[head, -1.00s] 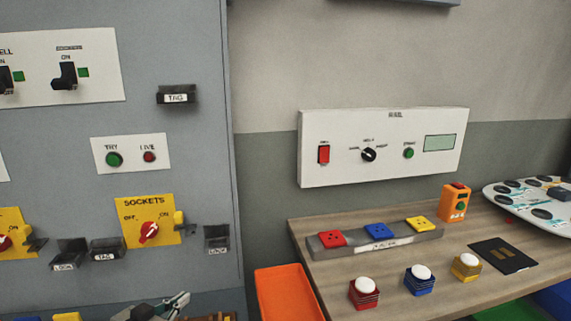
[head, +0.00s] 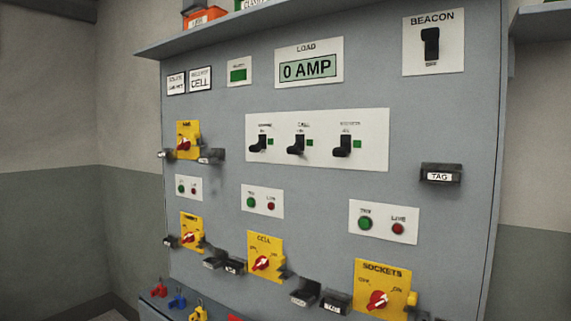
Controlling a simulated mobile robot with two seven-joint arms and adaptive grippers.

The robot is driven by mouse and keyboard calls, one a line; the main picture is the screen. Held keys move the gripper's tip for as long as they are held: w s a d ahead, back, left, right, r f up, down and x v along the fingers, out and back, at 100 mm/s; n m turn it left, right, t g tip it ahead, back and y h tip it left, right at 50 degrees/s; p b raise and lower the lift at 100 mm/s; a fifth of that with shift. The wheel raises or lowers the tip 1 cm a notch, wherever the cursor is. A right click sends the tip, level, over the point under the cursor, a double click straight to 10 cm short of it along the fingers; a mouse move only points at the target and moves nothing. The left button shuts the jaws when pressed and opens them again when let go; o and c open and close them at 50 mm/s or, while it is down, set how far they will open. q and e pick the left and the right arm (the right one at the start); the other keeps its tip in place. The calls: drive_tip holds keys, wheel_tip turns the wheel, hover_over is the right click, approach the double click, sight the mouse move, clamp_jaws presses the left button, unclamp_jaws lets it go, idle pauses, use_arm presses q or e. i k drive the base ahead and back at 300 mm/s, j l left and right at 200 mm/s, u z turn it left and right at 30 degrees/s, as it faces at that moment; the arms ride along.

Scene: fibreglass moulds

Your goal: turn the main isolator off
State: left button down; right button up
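The main isolator (head: 187,140) is a small yellow plate with a red rotary knob (head: 183,145), at the upper left of the grey panel in the head view. Its label is small and blurred; I cannot tell which position the knob points to. Dark holders sit at both sides of the plate. The load display (head: 307,70) reads 0 AMP. Neither of my grippers is in view.
Below are more yellow isolators: one at the lower left (head: 192,231), CELL (head: 264,257) and SOCKETS (head: 383,289). A white plate carries three black switches (head: 318,137). A BEACON switch (head: 431,45) is at top right. Red, blue and yellow padlocks (head: 177,300) are at the bottom left.

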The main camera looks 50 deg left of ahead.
sight(184, 144)
drive_tip(key=u, duration=2.15)
drive_tip(key=i+j+z, duration=0.35)
drive_tip(key=i+j, duration=0.15)
drive_tip(key=i, duration=0.05)
